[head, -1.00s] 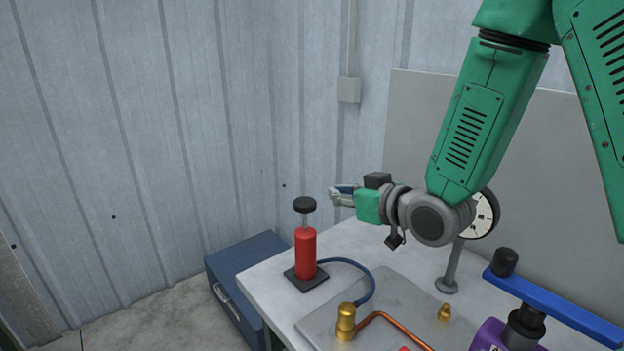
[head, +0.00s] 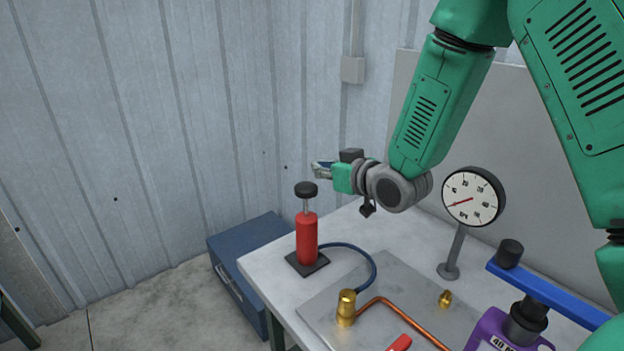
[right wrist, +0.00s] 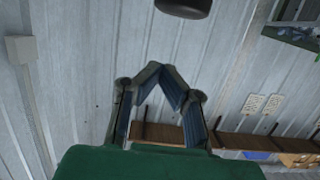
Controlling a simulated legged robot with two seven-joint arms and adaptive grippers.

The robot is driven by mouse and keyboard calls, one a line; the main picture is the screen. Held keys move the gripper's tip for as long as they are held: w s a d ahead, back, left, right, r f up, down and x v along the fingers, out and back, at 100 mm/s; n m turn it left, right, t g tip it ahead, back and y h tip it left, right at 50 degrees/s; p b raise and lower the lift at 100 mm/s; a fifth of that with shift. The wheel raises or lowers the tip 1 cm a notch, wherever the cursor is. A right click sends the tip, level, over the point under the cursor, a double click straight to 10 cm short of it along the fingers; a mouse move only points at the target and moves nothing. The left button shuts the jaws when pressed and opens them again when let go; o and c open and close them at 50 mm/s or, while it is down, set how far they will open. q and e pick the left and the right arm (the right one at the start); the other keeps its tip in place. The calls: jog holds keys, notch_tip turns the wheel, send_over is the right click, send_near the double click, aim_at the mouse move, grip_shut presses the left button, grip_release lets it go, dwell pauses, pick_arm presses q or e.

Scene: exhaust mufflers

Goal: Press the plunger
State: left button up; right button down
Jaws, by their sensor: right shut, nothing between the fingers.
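The plunger is the black knob (head: 306,189) on a thin rod above a red cylinder (head: 306,238). The cylinder stands upright on a dark square base at the table's left part. The rod shows between knob and cylinder, so the plunger is raised. My right gripper (head: 318,170) is shut and empty, just above and slightly right of the knob in the head view. In the right wrist view, the fingertips (right wrist: 165,70) meet, and the dark knob (right wrist: 183,7) shows at the top edge, apart from them. My left gripper is not in view.
A dial gauge (head: 471,197) stands on the table (head: 262,266) at the right. A blue hose (head: 372,275) runs from the cylinder toward a brass fitting (head: 346,308) with a copper pipe. A blue lever (head: 550,297) on a purple body is at the lower right. A blue cabinet (head: 232,279) stands left.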

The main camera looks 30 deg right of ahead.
aim_at(312, 187)
jog(key=shift+x, duration=1.15)
jog(key=f, duration=0.1)
jog(key=a+f, duration=0.1)
jog(key=f, duration=0.1)
jog(key=shift+w+a, duration=0.2)
jog(key=shift+a+f+p, duration=0.3)
jog(key=shift+a, duration=0.05)
jog(key=shift+d+f, duration=0.2)
jog(key=shift+d, duration=0.45)
jog(key=shift+d+f, duration=0.15)
jog(key=shift+f, duration=0.05)
jog(key=f+b, duration=0.2)
jog(key=a+f+b, duration=0.1)
jog(key=f+b, duration=0.1)
jog(key=shift+s+f, duration=0.1)
jog(key=shift+f, duration=0.3)
jog(key=shift+a+f, duration=0.1)
jog(key=shift+f, duration=0.1)
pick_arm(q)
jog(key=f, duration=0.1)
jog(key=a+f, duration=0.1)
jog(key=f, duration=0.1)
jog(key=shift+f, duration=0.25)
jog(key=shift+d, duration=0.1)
